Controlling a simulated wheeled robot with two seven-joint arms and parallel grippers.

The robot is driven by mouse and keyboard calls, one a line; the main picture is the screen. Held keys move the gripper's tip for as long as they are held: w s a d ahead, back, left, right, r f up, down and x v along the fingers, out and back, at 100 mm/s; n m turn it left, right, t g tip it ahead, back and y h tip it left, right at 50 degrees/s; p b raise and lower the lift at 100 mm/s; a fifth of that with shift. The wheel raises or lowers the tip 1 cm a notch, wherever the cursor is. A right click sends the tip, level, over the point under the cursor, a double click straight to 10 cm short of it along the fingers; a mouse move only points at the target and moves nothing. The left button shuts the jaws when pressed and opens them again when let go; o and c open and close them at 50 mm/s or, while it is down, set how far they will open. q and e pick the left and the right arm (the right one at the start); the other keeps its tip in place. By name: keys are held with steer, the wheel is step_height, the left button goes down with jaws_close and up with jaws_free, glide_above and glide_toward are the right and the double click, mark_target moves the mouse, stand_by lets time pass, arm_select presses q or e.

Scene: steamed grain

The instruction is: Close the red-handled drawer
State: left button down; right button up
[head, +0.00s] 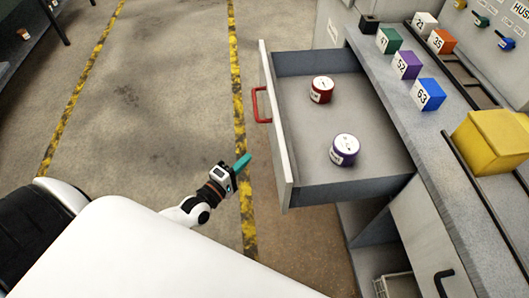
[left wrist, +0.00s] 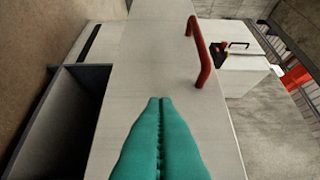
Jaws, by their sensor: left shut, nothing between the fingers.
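The drawer (head: 291,190) with the red handle (head: 258,105) stands pulled out from the grey workbench in the head view. Inside it are a red round container (head: 321,90) and a purple round container (head: 344,150). My left gripper (head: 242,163) is shut and empty, to the left of the drawer front and nearer to me than the handle. In the left wrist view the teal fingers (left wrist: 160,100) point along the pale drawer front (left wrist: 130,75), with the red handle (left wrist: 203,55) to their upper right. Whether the fingers touch the front cannot be told. My right gripper is not in view.
On the bench top (head: 390,85) stand several numbered blocks, including a blue one (head: 428,95), and a yellow bin (head: 492,142). Below the drawer is an open compartment (head: 370,225). The floor (head: 150,110) left of the drawer is clear, with yellow lines.

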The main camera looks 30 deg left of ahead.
arm_select(q)
steer(key=w+d, duration=0.2)
steer(key=w, duration=0.1)
steer(key=w+d, duration=0.1)
steer(key=w, duration=0.1)
steer(key=shift+w+d+p, duration=0.3)
steer(key=shift+d, duration=0.15)
